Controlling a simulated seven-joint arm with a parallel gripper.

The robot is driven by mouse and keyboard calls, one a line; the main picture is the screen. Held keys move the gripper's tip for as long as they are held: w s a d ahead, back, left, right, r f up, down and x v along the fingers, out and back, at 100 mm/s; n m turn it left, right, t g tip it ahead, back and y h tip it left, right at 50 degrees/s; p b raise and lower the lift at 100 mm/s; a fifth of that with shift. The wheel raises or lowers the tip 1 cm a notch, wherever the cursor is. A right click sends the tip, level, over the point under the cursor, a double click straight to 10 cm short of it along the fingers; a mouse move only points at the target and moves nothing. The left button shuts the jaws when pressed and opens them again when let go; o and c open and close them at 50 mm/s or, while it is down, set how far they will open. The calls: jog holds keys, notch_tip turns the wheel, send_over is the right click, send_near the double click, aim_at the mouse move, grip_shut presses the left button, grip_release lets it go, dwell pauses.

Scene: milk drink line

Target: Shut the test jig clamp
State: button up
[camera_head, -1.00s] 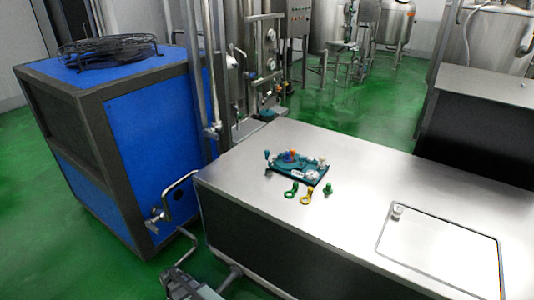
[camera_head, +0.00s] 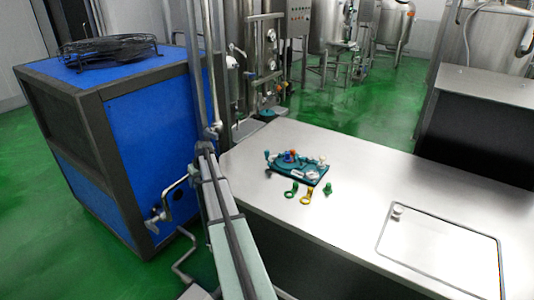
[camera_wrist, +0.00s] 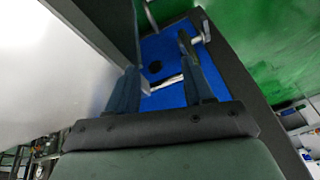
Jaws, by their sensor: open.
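The test jig is probably the small teal board (camera_head: 315,178) on the steel table, left of the table's middle in the head view. Several small coloured parts sit on it, including an orange-red one and whitish ones. They are too small to tell which is the clamp or whether it stands open. My gripper (camera_wrist: 160,85) is open, with nothing between its fingers in the wrist view. My arm rises at the table's left edge in the head view, left of the board and well apart from it. The board does not show in the wrist view.
Green parts (camera_head: 327,189) and a yellow ring-shaped part (camera_head: 307,198) lie in front of the board. The steel table (camera_head: 375,185) is otherwise mostly clear, with a rectangular panel (camera_head: 440,250) at right. A blue cabinet (camera_head: 155,130) and a bent pipe (camera_head: 177,186) stand left.

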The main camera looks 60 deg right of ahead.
jog(key=d+r, duration=0.1)
jog(key=d, duration=0.1)
jog(key=d+r, duration=0.3)
jog(key=d, duration=0.1)
jog(key=shift+s+d+r, duration=0.15)
jog(key=shift+s+d, duration=0.15)
jog(key=shift+d, duration=0.1)
jog(key=s+d+r+h, duration=0.1)
jog(key=s+d+r, duration=0.35)
jog(key=d, duration=0.45)
send_near(267, 151)
jog(key=x, duration=1)
jog(key=shift+d+f, duration=0.1)
jog(key=shift+f, duration=0.25)
jog(key=shift+c, duration=0.5)
grip_shut()
